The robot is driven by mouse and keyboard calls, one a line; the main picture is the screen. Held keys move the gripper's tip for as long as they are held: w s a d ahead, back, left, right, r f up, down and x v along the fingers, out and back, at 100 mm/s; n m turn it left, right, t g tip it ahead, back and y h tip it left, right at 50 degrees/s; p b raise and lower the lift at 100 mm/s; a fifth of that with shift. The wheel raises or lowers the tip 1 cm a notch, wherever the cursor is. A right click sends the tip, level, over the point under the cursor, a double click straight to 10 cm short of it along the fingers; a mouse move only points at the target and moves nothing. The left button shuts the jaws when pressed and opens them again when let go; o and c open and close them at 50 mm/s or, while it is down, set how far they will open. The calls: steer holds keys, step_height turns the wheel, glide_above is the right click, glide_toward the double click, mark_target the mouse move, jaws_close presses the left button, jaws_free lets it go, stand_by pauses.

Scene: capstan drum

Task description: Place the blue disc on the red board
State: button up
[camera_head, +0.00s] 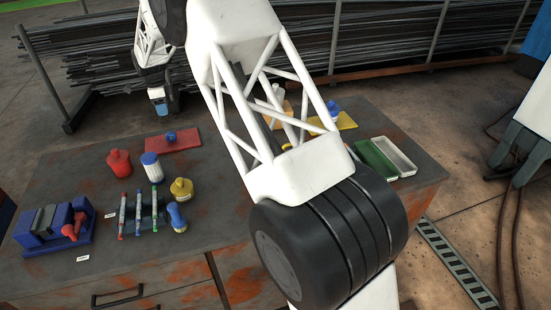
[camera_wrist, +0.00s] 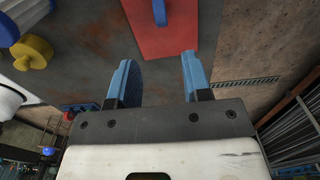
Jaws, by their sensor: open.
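The red board (camera_head: 185,143) lies flat at the back of the table, and it also shows in the wrist view (camera_wrist: 180,40). A small blue piece (camera_head: 171,136) rests on it; in the wrist view it is a narrow blue shape (camera_wrist: 159,12) cut off by the top edge. I take it for the blue disc, but its exact form is unclear. My gripper (camera_head: 159,108) hangs above and behind the red board, apart from it. In the wrist view its blue fingers (camera_wrist: 157,62) are spread with nothing held between them.
A red bottle (camera_head: 118,163), a blue-lidded white jar (camera_head: 151,168), a yellow container (camera_head: 182,189) and a marker rack stand in front of the board. A yellow board (camera_head: 346,121) with another blue piece (camera_head: 333,107) lies right, partly behind my arm. Metal bars are stacked behind the table.

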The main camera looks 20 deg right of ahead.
steer(key=s+d+r+n, duration=0.3)
steer(key=s+d+r, duration=0.3)
steer(key=s, duration=0.4)
steer(key=s+d+r+n+t, duration=0.1)
steer(key=s+d+r+n, duration=0.2)
steer(key=s+d+r, duration=0.5)
steer(key=s+d+r+n, duration=0.3)
steer(key=s+d+r, duration=0.2)
steer(key=s, duration=0.6)
steer(key=s+d+f+n, duration=0.1)
steer(key=s+d+n, duration=0.2)
steer(key=s, duration=0.8)
steer(key=s+d+f+n+t, duration=0.1)
steer(key=s+d+f+n, duration=0.1)
steer(key=s, duration=1)
steer(key=s+d+f+n, duration=0.1)
steer(key=s+d+n, duration=0.2)
steer(key=s, duration=0.9)
steer(key=shift+s+d+f+n+t, duration=0.2)
steer(key=shift+d+n+t, duration=0.15)
steer(key=shift+d, duration=0.3)
